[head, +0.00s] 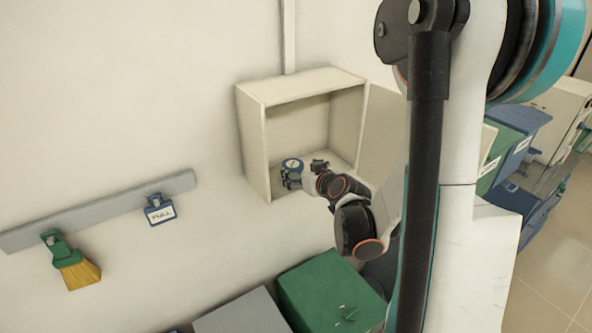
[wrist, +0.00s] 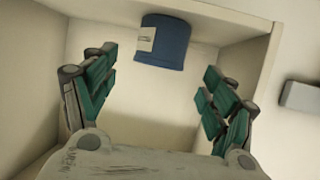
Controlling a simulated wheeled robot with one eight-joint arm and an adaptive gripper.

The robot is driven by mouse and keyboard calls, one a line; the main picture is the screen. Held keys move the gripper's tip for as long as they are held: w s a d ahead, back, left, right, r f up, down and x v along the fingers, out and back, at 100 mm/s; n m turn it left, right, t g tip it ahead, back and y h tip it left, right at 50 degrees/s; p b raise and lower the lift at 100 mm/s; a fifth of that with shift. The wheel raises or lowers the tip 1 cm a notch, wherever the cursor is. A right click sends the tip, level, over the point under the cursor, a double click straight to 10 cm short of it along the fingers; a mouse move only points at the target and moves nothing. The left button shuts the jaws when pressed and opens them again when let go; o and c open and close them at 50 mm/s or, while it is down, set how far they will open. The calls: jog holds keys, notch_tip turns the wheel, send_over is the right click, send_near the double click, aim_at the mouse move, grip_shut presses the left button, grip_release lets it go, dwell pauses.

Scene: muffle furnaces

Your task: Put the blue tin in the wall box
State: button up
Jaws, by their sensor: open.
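The blue tin (head: 292,164) is inside the open wall box (head: 302,83), low down near its left side in the head view. In the wrist view the tin (wrist: 164,43) shows at the top middle, with a pale label on its side. My gripper (wrist: 157,88) is open, with its green-padded fingers spread wide. The tin lies beyond the fingertips, with a gap on both sides and no visible contact. In the head view my gripper (head: 300,178) reaches into the box beside the tin, and its fingers are partly hidden there.
The box's door (head: 380,128) stands open on the right, close to my arm. A wall rail (head: 98,212) holds a blue tag (head: 160,210) and a green-handled brush (head: 72,262). A green bin (head: 325,288) and a grey bin (head: 243,314) stand below the box.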

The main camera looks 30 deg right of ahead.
jog(key=shift+v, duration=2.5)
